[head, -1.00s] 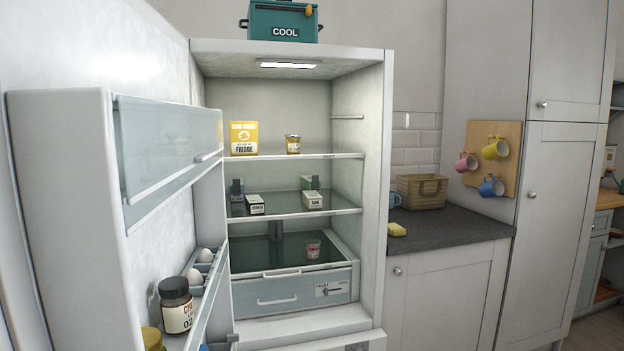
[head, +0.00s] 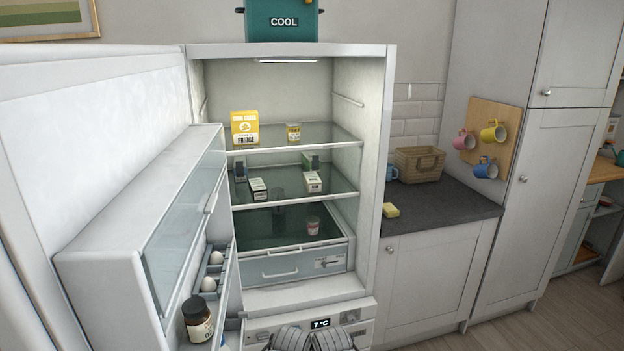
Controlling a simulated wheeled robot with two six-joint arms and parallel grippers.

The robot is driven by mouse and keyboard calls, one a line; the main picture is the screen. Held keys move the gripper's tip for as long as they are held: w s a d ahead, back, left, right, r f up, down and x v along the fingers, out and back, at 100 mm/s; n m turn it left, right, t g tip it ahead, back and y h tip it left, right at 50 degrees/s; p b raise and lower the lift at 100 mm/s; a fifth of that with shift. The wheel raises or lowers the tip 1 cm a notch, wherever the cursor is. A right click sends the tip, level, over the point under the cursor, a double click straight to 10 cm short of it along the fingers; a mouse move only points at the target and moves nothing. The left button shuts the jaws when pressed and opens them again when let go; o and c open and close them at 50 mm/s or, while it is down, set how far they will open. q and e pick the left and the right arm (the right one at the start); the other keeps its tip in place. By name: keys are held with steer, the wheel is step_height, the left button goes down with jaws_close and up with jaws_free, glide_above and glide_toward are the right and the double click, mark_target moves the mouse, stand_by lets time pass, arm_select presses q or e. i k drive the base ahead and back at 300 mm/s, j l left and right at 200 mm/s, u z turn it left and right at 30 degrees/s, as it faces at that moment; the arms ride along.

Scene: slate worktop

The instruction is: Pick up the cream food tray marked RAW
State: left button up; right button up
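A small cream food pack (head: 313,181) with dark print stands at the right of the fridge's middle glass shelf. Its print looks like RAW but is too small to read surely. A similar pale pack (head: 258,188) with dark print stands left of it on the same shelf. A dark item stands behind each pack, so their backs are partly hidden. Two grey ribbed shapes at the bottom edge look like parts of my own body. No gripper fingers show, and nothing touches the packs.
The fridge door (head: 140,215) stands open on the left, with eggs and a dark jar (head: 197,320) in its racks. A yellow carton (head: 245,129) and a small jar (head: 294,132) are on the upper shelf. A small cup (head: 313,226) sits below. The worktop (head: 440,212) is right of the fridge.

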mark_target(312, 181)
steer(key=i+l+u, duration=0.1)
steer(key=l, duration=0.25)
steer(key=i+l, duration=0.3)
steer(key=i+l+u, duration=0.15)
steer(key=l, duration=0.25)
steer(key=i+l, duration=0.2)
steer(key=l, duration=0.2)
steer(key=i+l+u, duration=0.15)
steer(key=l, duration=0.2)
